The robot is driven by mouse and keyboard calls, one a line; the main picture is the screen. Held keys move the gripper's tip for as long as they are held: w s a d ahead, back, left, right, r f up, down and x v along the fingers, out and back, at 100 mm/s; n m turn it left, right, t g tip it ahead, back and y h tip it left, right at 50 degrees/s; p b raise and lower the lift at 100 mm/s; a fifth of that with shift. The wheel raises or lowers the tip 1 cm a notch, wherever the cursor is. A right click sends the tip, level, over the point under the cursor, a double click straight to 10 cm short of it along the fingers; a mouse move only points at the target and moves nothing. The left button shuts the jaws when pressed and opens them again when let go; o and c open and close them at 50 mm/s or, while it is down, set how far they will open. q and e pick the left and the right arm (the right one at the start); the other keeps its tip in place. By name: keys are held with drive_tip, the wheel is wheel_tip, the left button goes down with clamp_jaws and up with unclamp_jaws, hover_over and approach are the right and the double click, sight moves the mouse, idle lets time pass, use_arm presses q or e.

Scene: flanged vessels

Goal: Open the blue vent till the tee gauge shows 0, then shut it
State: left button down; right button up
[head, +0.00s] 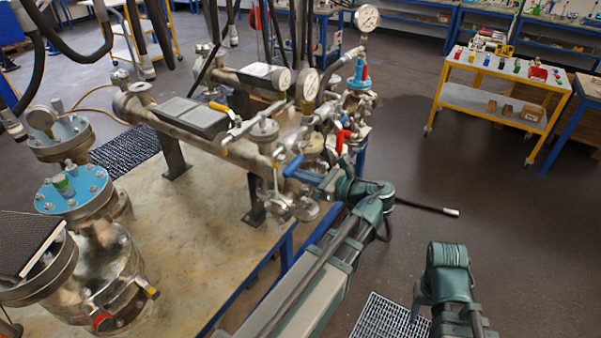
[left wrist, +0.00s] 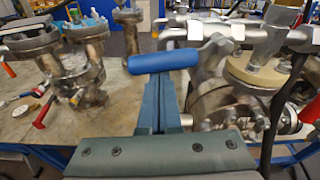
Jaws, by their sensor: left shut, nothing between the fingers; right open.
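The blue vent handle (head: 293,166) sits at the near end of the steel pipework. In the left wrist view the blue handle (left wrist: 165,61) lies crosswise just beyond the fingertips of my left gripper (left wrist: 158,85). My left gripper (head: 325,180) is shut and empty beside the handle; I cannot tell whether it touches it. Dial gauges stand on the pipework: one upright gauge (head: 307,84) and a taller one (head: 367,18). Their readings are too small to tell, and which is the tee gauge is unclear. My right gripper (head: 418,297) is open, low at right, away from the pipework.
Flanged vessels with a blue top (head: 75,190) stand at left on the bench (head: 190,240). A yellow trolley (head: 500,100) stands back right. The floor between is mostly clear.

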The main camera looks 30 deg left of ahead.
use_arm(q)
drive_tip(key=shift+s+r+p, duration=0.15)
drive_tip(key=shift+r+p, duration=0.15)
drive_tip(key=shift+r, duration=0.2)
idle(0.4)
wheel_tip(320, 180, down, 4)
drive_tip(key=b, duration=0.4)
drive_tip(key=d+r+p, duration=0.1)
drive_tip(key=d, duration=0.8)
drive_tip(key=shift+r, duration=0.2)
drive_tip(key=shift+s, duration=0.1)
drive_tip(key=s+d+f+n+h, duration=0.2)
drive_tip(key=d+f+n+h, duration=0.2)
drive_tip(key=f, duration=0.3)
drive_tip(key=s+d+f+n+h, duration=0.3)
drive_tip(key=d+f+h, duration=0.15)
drive_tip(key=f, duration=0.25)
drive_tip(key=s+d+f+n+h, duration=0.2)
drive_tip(key=d+n+h, duration=0.1)
drive_tip(key=d, duration=0.2)
drive_tip(key=s+d+f+n+h, duration=0.2)
drive_tip(key=s+d+n+h, duration=0.1)
drive_tip(key=d, duration=0.3)
drive_tip(key=shift+d+f+n+g+h, duration=0.3)
drive_tip(key=shift+f+g+h, duration=0.05)
drive_tip(key=shift+f+g, duration=0.05)
